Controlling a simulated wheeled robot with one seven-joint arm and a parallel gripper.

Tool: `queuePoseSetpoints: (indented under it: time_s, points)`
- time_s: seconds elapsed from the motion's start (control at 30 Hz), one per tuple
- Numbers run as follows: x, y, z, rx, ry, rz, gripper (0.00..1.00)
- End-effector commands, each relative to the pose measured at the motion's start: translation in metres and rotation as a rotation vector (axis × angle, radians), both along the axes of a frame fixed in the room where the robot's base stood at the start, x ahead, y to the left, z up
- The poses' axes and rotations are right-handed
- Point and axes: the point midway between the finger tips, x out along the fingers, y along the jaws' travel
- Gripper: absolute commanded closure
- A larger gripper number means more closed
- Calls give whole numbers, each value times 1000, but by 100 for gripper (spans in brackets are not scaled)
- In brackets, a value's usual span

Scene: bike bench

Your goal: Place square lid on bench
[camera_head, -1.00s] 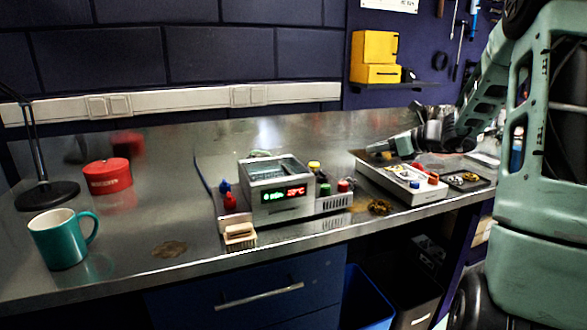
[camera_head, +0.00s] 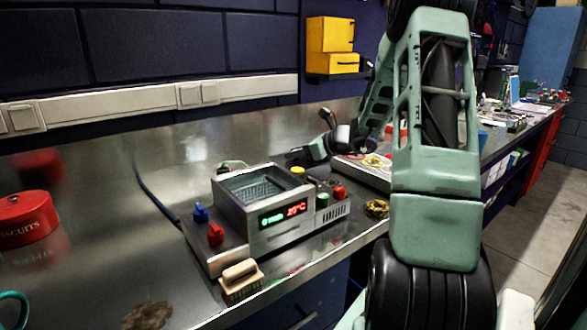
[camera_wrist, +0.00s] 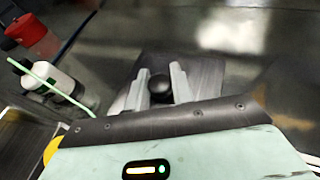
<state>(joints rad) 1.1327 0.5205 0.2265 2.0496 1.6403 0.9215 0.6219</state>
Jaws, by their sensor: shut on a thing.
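In the wrist view, my gripper (camera_wrist: 160,84) is shut on the black round knob (camera_wrist: 160,90) of the square lid. The lid (camera_wrist: 207,72) is a flat grey metal plate beyond the fingers, partly covered by them. In the head view, my gripper (camera_head: 298,156) is low behind the heated bath (camera_head: 262,207), towards its right. The lid is too small or hidden to make out there. The bath is open on top, with a mesh basket inside and a lit display. The metal bench (camera_head: 100,195) lies under and around it. I cannot tell whether the lid touches the bench.
A red biscuit tin (camera_head: 27,218) stands at the left. A wooden brush (camera_head: 240,280) lies at the front edge. A white bottle with a green straw (camera_wrist: 50,82) shows in the wrist view. Bare bench lies behind and left of the bath. My arm hides part of the right side.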

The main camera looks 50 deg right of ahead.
Motion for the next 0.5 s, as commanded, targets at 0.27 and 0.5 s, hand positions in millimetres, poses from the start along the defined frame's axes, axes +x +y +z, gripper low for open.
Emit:
queuePoseSetpoints:
  time_s: [0.27,0.5]
  points:
    - [0,0,-34,4,1,-2,100]
    - [0,0,-41,-2,-1,1,100]
